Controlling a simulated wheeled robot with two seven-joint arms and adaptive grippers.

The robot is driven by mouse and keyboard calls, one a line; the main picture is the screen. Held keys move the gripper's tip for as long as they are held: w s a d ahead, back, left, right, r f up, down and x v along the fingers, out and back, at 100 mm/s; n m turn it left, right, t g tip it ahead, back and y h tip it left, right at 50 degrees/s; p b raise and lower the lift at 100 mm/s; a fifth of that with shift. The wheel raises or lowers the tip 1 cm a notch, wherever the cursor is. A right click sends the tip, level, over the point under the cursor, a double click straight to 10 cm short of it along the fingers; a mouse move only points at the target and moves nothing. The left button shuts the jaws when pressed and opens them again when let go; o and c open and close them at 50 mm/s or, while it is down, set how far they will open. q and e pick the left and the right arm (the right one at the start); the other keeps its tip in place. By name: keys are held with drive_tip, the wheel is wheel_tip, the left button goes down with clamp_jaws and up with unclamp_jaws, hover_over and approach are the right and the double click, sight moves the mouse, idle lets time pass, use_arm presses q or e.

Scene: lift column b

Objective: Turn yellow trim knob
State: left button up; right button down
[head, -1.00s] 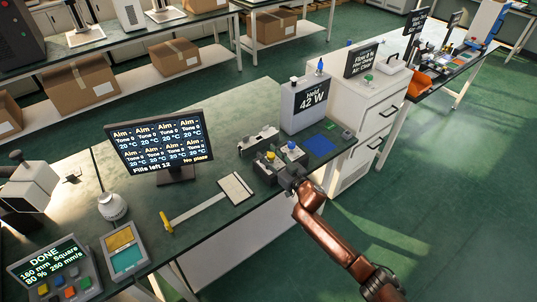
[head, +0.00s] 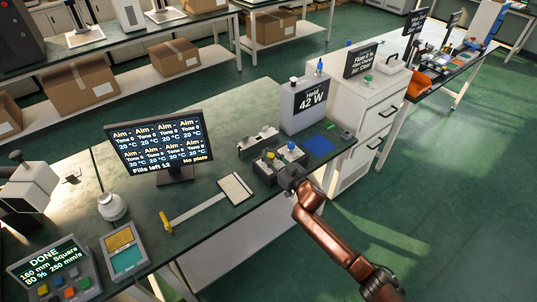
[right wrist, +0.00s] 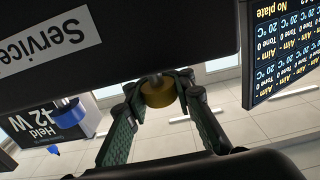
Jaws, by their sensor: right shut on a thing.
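The yellow trim knob (right wrist: 158,94) stands on a dark box (right wrist: 120,45) with a white "Service" label, which looks upside down in the right wrist view. My right gripper (right wrist: 160,90) is shut on the knob, with one green-padded finger on each side. In the head view a small yellow knob (head: 271,155) shows on the dark box at the bench's right front edge, and my right arm reaches there from the lower right. The exact finger contact is too small to tell there. My left gripper is not in view.
A blue knob (head: 292,146) sits close by on the right. A white "Held 42 W" unit (head: 305,105) stands behind. A display (head: 160,143) reads "No plate". The floor at the right is clear.

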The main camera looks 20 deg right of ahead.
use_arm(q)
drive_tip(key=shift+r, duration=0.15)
use_arm(e)
drive_tip(key=shift+r+y, duration=0.1)
drive_tip(key=shift+y, duration=0.2)
drive_tip(key=shift+r+n+g+y+p, duration=0.1)
drive_tip(key=shift+n+g+y+p, duration=0.35)
drive_tip(key=shift+n, duration=0.25)
drive_tip(key=shift+n+g+y, duration=0.55)
drive_tip(key=shift+n+y, duration=0.05)
drive_tip(key=shift+y, duration=0.45)
drive_tip(key=n+g+y+b, duration=0.2)
drive_tip(key=y, duration=0.1)
drive_tip(key=shift+s+a+f, duration=0.1)
drive_tip(key=shift+a+f, duration=0.05)
drive_tip(key=shift+f, duration=0.2)
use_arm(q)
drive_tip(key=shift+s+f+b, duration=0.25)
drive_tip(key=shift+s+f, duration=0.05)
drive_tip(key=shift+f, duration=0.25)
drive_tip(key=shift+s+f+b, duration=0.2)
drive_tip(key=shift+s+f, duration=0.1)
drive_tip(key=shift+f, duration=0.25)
use_arm(e)
drive_tip(key=shift+s+a+r+n+g+y, duration=0.1)
drive_tip(key=shift+s+n+g+y, duration=0.05)
drive_tip(key=shift+n+g+y, duration=0.45)
drive_tip(key=shift+r, duration=0.1)
drive_tip(key=c, duration=1.6)
unclamp_jaws()
